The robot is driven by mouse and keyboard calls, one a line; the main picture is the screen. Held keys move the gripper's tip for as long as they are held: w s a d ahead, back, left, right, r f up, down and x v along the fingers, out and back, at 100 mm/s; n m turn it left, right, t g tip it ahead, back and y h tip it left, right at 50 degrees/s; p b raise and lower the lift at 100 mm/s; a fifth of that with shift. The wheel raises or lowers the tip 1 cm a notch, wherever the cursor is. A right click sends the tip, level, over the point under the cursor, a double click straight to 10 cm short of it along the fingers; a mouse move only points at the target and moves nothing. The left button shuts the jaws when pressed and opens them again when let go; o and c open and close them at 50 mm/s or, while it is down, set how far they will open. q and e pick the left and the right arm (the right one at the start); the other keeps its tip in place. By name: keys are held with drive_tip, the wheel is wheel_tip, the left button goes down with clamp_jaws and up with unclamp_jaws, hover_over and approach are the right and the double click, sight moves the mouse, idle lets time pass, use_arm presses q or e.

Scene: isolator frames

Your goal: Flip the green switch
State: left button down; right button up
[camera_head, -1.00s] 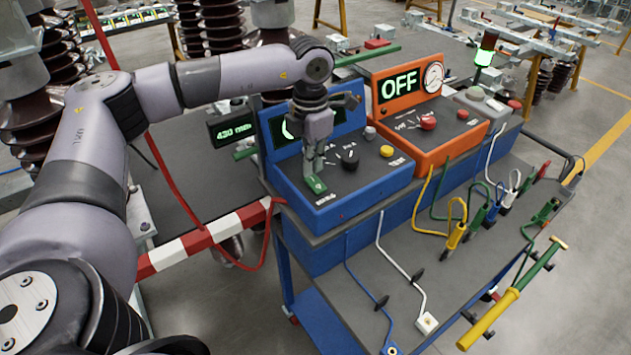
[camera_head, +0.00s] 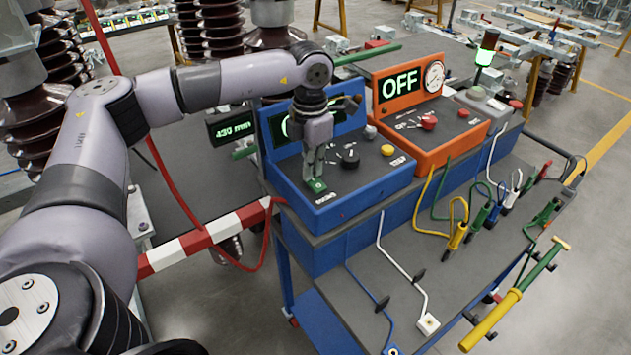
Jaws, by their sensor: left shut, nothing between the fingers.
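The green switch (camera_head: 317,186) is on the left front of the blue control box (camera_head: 345,200), in the head view. My left gripper (camera_head: 315,178) points down from above at the switch, its fingers shut and empty. The fingertips are at the switch or just over it; I cannot tell whether they touch. The gripper and wrist hide part of the box's display and the area behind the switch. My right gripper is not in view.
A black knob (camera_head: 349,158) and a yellow button (camera_head: 387,150) sit right of the gripper. An orange box (camera_head: 440,140) reading OFF stands beside the blue one. Cables and clamps lie on the cart's lower shelf (camera_head: 385,265). A red-white barrier (camera_head: 200,243) is at the left.

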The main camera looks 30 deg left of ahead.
use_arm(q)
drive_tip(key=shift+f, duration=0.35)
drive_tip(key=shift+r, duration=0.1)
drive_tip(key=shift+r+p, duration=2)
drive_tip(key=shift+r, duration=1.45)
